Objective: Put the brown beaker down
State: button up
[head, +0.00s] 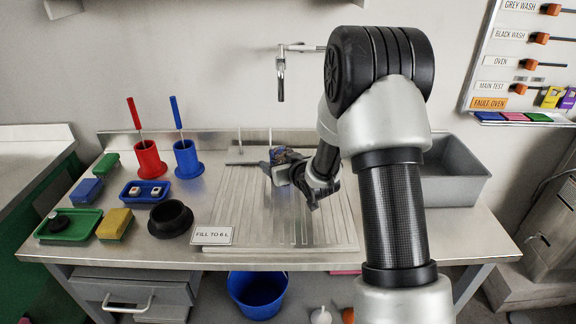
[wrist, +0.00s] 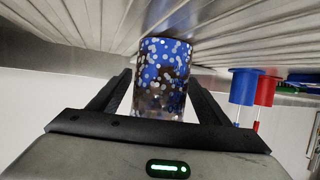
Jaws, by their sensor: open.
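The beaker (wrist: 160,80), speckled in blue, brown and white, stands between the two dark fingers of my gripper (wrist: 158,95) in the wrist view, which is upside down. Its base appears to meet the ribbed steel draining board (wrist: 60,25). The fingers are open, one on each side of it. In the head view, the beaker (head: 286,155) shows at the back of the draining board, partly hidden by my gripper (head: 280,168), which is low over the board. Any contact between fingers and beaker is unclear.
Red (head: 147,160) and blue (head: 188,160) holders with upright handles stand left of the board. A black ring-shaped thing (head: 171,220), a small blue tray (head: 145,192) and sponges lie at left. A "FILL TO 6 L" sign (head: 212,235) is at the front; a sink (head: 455,170) is right.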

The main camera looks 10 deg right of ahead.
jog(key=p+v, duration=0.1)
jog(key=v, duration=0.9)
jog(key=shift+s+r, duration=0.1)
jog(key=shift+r, duration=0.05)
jog(key=s+d+r+m+g+h, duration=0.1)
jog(key=s+d+r+g+h, duration=0.2)
jog(key=s+r, duration=0.65)
jog(key=s+a+r+m+g, duration=0.1)
jog(key=s+a+r+g, duration=0.15)
jog(key=s, duration=0.95)
jog(key=s+a+r+g, duration=0.2)
jog(key=s+r, duration=0.2)
jog(key=s, duration=0.7)
notch_tip(320, 180, up, 18)
jog(key=w+p, duration=0.1)
jog(key=p, duration=1.8)
jog(key=shift+d, duration=0.15)
jog(key=shift+o, duration=0.4)
